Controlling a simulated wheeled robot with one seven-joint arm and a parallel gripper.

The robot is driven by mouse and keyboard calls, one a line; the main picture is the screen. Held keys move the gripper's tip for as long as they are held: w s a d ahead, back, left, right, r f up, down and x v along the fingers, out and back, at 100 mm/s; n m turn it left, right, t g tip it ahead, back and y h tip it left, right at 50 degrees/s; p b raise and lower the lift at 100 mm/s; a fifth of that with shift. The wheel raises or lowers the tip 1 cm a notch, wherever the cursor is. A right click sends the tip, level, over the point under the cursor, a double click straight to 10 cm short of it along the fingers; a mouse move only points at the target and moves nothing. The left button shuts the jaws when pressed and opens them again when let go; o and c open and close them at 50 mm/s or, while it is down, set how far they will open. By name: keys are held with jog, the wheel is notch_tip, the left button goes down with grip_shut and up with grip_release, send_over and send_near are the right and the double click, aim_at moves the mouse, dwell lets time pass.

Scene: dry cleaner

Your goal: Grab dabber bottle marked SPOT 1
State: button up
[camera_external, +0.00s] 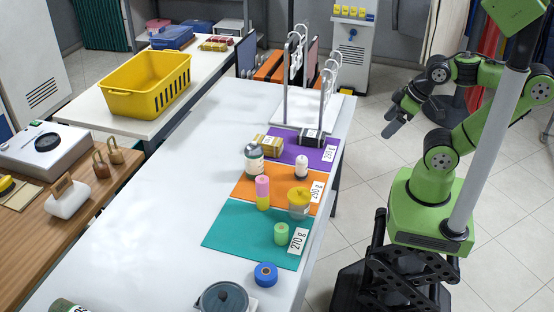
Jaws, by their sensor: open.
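No mark reading SPOT 1 is legible, so I cannot tell which item is the dabber bottle. My gripper (391,130) is open and empty, in the air to the right of the white table (165,215), apart from all of these items.
A rack with white hangers (325,90) stands at the table's far end, near a gold block (268,144) and a black block (312,138). A blue roll (265,275) and a dark-lidded pot (224,298) stand in front. The table's left half is largely clear.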

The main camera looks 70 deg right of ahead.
jog(key=c, duration=0.3)
jog(key=w+f+m+g+y, duration=0.2)
jog(key=w+f+m, duration=0.4)
jog(key=w, duration=0.3)
jog(key=w+d+f+m+t+y, duration=0.1)
jog(key=w+d+f+m+y, duration=0.55)
jog(key=f+m, duration=0.45)
jog(key=m+t+b, duration=0.1)
jog(key=m+t, duration=0.5)
jog(key=m, duration=0.5)
send_near(297, 174)
jog(key=shift+y, duration=0.25)
jog(key=w+a, duration=0.1)
jog(key=w, duration=0.1)
jog(key=w+a, duration=0.2)
jog(key=w, duration=0.1)
jog(key=w+a, duration=0.2)
jog(key=shift+w+f, duration=0.15)
jog(key=shift+f, duration=0.05)
